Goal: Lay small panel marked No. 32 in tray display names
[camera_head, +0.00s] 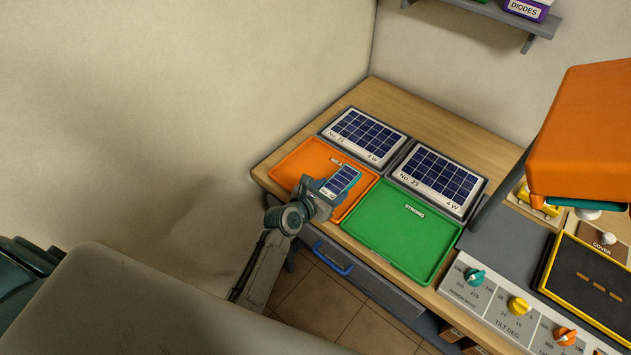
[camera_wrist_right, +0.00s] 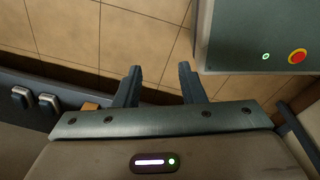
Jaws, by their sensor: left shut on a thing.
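My left gripper (camera_head: 326,194) is shut on a small dark-blue solar panel (camera_head: 344,178) with a tiny label on its near end, too small to read surely. The panel is over the orange tray (camera_head: 298,160), whose lettering is partly hidden and starts "WEA". I cannot tell the height above the tray. The green tray (camera_head: 405,240), marked "STRONG", lies to its right and is empty. My right gripper (camera_wrist_right: 159,84) shows in the right wrist view, open and empty above the tiled floor.
Two larger panels, No. 21 (camera_head: 365,134) and No. 23 (camera_head: 438,178), lie behind the trays. To the right stand a console with knobs (camera_head: 518,306), an orange lamp hood (camera_head: 590,130) and a black yellow-edged panel bed (camera_head: 590,280). A drawer with a blue handle (camera_head: 332,260) is below the bench.

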